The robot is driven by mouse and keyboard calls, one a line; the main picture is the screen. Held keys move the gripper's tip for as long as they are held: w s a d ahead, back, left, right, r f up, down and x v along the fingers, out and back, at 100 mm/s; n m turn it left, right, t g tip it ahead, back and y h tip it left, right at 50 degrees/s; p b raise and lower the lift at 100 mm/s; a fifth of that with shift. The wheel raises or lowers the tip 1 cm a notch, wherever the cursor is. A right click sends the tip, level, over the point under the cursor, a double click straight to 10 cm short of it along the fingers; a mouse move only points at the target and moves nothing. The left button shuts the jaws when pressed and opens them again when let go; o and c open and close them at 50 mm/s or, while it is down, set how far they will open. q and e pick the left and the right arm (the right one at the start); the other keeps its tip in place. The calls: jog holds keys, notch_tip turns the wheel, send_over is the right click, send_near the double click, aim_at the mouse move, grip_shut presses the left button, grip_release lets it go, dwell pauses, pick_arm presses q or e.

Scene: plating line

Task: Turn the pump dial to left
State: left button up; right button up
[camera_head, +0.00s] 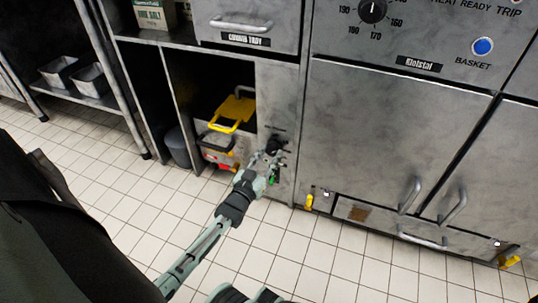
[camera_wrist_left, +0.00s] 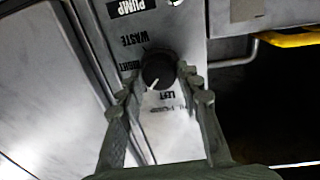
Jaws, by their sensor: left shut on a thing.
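The pump dial (camera_wrist_left: 158,70) is a round black knob with a white pointer line on a grey metal panel. The wrist view shows the panel upside down, with PUMP, WASTE, RIGHT and LEFT printed on it. The pointer aims to the lower left in that view, between RIGHT and LEFT. My left gripper (camera_wrist_left: 160,79) has one finger on each side of the dial and is shut on it. In the head view my left gripper (camera_head: 271,158) reaches the low panel and covers most of the dial.
An open bay with a yellow-handled item (camera_head: 232,112) lies left of the panel. Cabinet doors with handles (camera_head: 410,195) stand to the right. A temperature dial (camera_head: 372,10) and a blue BASKET button (camera_head: 483,46) are higher up. The tiled floor in front is clear.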

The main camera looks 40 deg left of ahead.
pick_arm(q)
jog(key=n, duration=0.9)
jog(key=shift+f+y, duration=0.1)
jog(key=shift+y, duration=0.3)
jog(key=o, duration=1.2)
jog(key=shift+c, duration=0.2)
jog(key=s+d, duration=0.2)
jog(key=s, duration=0.9)
jog(key=shift+s+f, duration=0.35)
jog(key=shift+s, duration=0.05)
jog(key=shift+d, duration=0.1)
